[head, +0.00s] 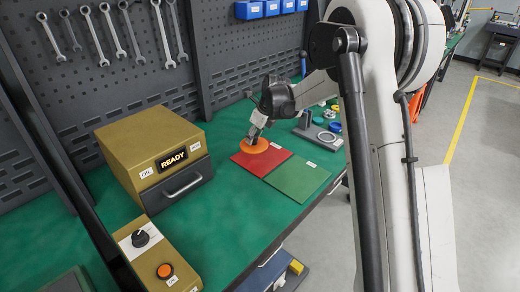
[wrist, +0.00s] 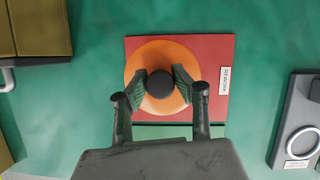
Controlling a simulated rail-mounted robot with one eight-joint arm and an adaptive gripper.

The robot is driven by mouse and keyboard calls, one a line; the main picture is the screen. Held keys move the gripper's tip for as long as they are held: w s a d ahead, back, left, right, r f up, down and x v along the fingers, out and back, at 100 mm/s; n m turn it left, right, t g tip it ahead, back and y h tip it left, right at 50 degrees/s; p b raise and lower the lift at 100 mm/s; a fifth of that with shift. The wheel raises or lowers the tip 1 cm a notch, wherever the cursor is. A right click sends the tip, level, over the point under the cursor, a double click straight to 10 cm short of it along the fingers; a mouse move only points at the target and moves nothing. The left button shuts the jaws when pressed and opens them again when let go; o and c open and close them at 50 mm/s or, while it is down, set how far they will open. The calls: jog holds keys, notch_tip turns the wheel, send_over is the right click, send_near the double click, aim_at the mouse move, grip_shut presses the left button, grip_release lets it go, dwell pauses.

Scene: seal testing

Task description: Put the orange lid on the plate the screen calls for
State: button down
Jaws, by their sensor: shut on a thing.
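The orange lid (head: 254,146) is a round disc over the red plate (head: 279,157) in the head view. In the wrist view the lid (wrist: 163,52) has a dark round knob (wrist: 160,84) at its middle. My gripper (wrist: 159,86) is shut on this knob, one finger on each side. I cannot tell whether the lid touches the red plate (wrist: 215,50). The red plate has a white label (wrist: 224,80), too small to read surely. The green plate (head: 300,180) lies beside the red one, nearer the front edge. The screen (head: 173,159) on the tan box reads READY.
A control box (head: 150,250) with a black knob and an orange button is in front. A grey stand (head: 318,132) is right of the plates. Wrenches hang behind.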

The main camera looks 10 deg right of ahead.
aim_at(262, 144)
jog(key=shift+s+d+f, duration=0.1)
jog(key=shift+d+f, duration=0.3)
jog(key=shift+d, duration=0.2)
jog(key=shift+d+f, duration=0.35)
jog(key=shift+d, duration=0.2)
jog(key=shift+f, duration=2)
jog(key=shift+f+b, duration=0.15)
jog(key=shift+b, duration=0.15)
jog(key=c, duration=1.4)
grip_release()
